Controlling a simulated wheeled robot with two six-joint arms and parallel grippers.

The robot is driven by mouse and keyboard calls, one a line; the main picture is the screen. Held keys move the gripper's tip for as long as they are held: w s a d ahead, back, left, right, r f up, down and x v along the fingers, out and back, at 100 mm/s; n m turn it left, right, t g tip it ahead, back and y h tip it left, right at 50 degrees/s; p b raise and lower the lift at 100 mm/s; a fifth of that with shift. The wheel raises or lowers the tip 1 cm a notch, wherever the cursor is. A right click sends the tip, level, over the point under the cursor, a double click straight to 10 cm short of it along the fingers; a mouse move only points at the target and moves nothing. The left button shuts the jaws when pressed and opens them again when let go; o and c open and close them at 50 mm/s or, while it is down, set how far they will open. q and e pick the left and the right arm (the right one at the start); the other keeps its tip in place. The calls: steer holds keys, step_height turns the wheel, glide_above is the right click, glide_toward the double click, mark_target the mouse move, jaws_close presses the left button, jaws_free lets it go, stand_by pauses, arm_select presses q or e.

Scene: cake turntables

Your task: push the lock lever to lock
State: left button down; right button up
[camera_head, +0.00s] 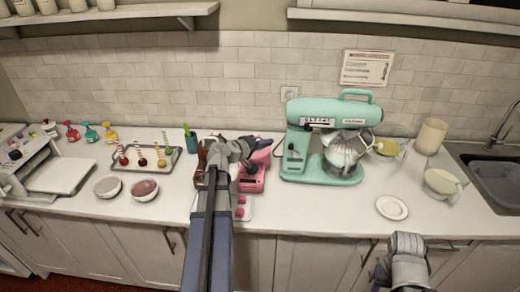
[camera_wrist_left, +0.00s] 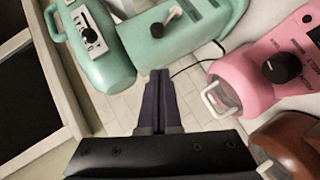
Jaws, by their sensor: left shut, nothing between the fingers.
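The teal stand mixer (camera_head: 300,130) stands on the counter right of centre. In the left wrist view, a small lever with a pale tip (camera_wrist_left: 174,14) sticks out at a slant beside a black knob (camera_wrist_left: 157,30) on the mixer's teal body (camera_wrist_left: 195,45). It looks like the lock lever. My left gripper (camera_wrist_left: 160,76) is shut and empty, its fingertips pointing toward the mixer and apart from the lever in that picture. In the head view my left gripper (camera_head: 240,148) is left of the mixer, its fingers mostly hidden. Only a part of my right arm shows at bottom right.
A pink machine (camera_head: 252,178) with a black dial and a brown one (camera_wrist_left: 285,140) stand close by my left gripper. A tray (camera_head: 120,160) and two bowls are at left. A white plate (camera_head: 392,208) lies right of the mixer. A dark cable runs behind the pink machine.

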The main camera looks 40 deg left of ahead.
mark_target(294, 152)
arm_select(q)
steer(key=w, duration=0.1)
steer(key=w+d+f+b, duration=0.2)
steer(key=w, duration=0.1)
steer(key=shift+w+d+f, duration=0.1)
steer(key=shift+d+f, duration=0.1)
steer(key=shift+f, duration=0.05)
steer(key=shift+w+d+f, duration=0.15)
steer(key=shift+w+d, duration=0.2)
steer(key=shift+d, duration=0.2)
